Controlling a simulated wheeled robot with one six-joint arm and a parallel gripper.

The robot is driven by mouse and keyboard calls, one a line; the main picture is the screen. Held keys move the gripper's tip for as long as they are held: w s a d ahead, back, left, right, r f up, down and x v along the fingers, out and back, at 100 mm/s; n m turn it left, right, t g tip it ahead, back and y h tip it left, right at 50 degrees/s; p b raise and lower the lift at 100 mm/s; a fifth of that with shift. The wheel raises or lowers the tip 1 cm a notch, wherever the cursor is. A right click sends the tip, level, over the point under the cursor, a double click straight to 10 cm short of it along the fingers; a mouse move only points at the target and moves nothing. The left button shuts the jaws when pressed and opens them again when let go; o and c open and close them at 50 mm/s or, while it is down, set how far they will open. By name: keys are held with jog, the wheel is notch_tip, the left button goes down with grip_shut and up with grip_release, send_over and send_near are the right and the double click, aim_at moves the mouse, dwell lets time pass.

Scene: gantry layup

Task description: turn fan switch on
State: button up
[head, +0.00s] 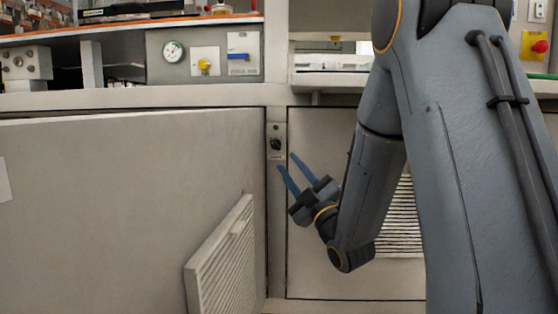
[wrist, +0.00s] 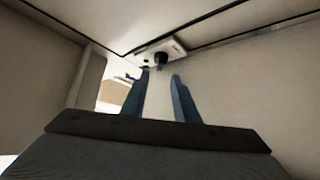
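The fan switch is a small black rotary knob (head: 275,144) on a pale plate (head: 276,156) on the narrow post between two cabinet panels. A small green dot shows above the knob. In the wrist view the knob (wrist: 160,58) sticks out of its plate (wrist: 150,50), just beyond and between the fingertips. My gripper (head: 286,162) has two blue fingers spread apart with nothing between them, just below and right of the knob in the head view. It also shows in the wrist view (wrist: 160,76). I cannot tell whether a fingertip touches the knob. The knob's pointer direction is too small to read.
A large pale panel (head: 120,200) fills the left, with a louvered vent (head: 220,262) jutting out low. Above are a gauge (head: 173,51), a yellow knob (head: 204,65) and a blue-handled valve (head: 239,57). A red button (head: 540,47) is at the upper right.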

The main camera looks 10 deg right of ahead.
aim_at(276, 146)
jog(key=b+x, duration=0.2)
jog(key=x, duration=0.5)
jog(key=shift+r, duration=0.1)
jog(key=c, duration=0.7)
